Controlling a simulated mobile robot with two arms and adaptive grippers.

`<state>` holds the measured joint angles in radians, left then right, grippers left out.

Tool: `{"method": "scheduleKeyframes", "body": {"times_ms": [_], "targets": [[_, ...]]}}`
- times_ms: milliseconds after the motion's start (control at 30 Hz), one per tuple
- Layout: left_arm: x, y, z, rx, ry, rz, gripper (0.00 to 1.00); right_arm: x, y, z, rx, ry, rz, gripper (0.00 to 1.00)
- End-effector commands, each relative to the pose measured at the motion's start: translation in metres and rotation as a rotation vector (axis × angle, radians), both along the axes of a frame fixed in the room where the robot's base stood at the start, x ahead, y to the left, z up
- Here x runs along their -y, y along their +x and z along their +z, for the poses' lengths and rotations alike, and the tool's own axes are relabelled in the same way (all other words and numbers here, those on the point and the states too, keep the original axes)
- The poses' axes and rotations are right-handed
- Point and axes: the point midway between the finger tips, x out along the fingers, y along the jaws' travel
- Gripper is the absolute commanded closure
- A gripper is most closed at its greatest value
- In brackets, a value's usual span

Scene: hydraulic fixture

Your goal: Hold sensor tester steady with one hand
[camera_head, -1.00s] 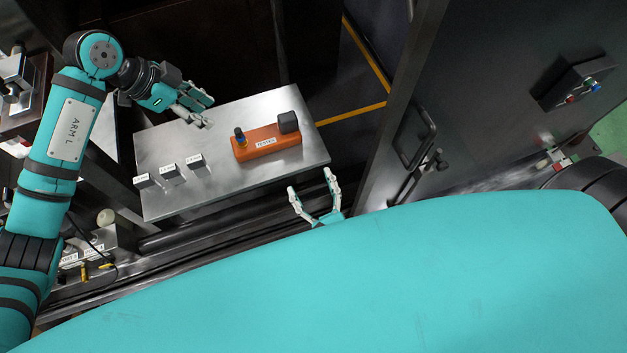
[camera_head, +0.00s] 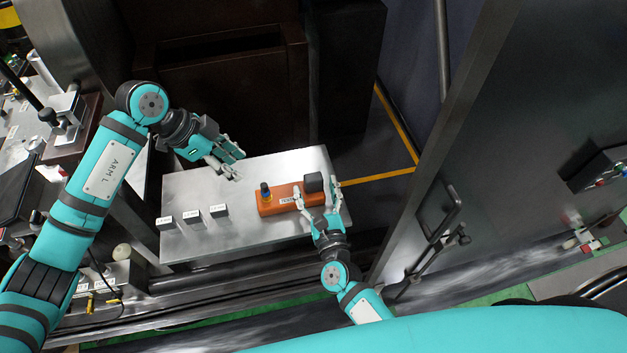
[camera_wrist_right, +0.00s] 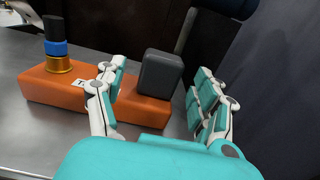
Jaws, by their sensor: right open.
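The orange sensor tester (camera_head: 276,204) lies flat on the metal table (camera_head: 245,166). A black, blue and brass sensor (camera_head: 265,190) stands upright at its left end, and a dark grey block (camera_head: 313,182) sits at its right end. My right gripper (camera_head: 320,193) is open at the tester's right end. In the right wrist view its fingers (camera_wrist_right: 160,95) stand on either side of the grey block (camera_wrist_right: 161,73), with a gap on the right; the left finger hides part of the orange body (camera_wrist_right: 55,88). My left gripper (camera_head: 232,165) is over the table's back edge, apart from the tester; its opening is unclear.
Several small labelled blocks (camera_head: 191,216) stand in a row at the table's left front. A dark metal door with a handle (camera_head: 440,212) rises to the right of the table. The table between the labelled blocks and tester is clear.

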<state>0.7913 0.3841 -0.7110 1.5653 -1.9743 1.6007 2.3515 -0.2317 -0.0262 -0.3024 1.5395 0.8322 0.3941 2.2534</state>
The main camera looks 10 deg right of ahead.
Motion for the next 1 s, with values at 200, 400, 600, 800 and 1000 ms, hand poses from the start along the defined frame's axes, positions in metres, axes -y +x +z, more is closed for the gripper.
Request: {"method": "scheduleKeyframes", "body": {"times_ms": [200,400,600,800,1000], "targets": [[0.000,0.000,0.000,0.000,0.000,0.000,0.62,0.000,0.024,0.000,0.000,0.000,0.000,0.30],[0.000,0.000,0.000,0.000,0.000,0.000,0.62,0.000,0.029,0.000,0.000,0.000,0.000,0.30],[0.000,0.000,0.000,0.000,0.000,0.000,0.62,0.000,0.029,0.000,0.000,-0.001,0.000,0.32],[0.000,0.000,0.000,0.000,0.000,0.000,0.62,0.000,0.029,0.000,0.000,-0.001,0.000,0.59],[0.000,0.000,0.000,0.000,0.000,0.000,0.62,0.000,0.029,0.000,0.000,-0.001,0.000,0.85]]}}
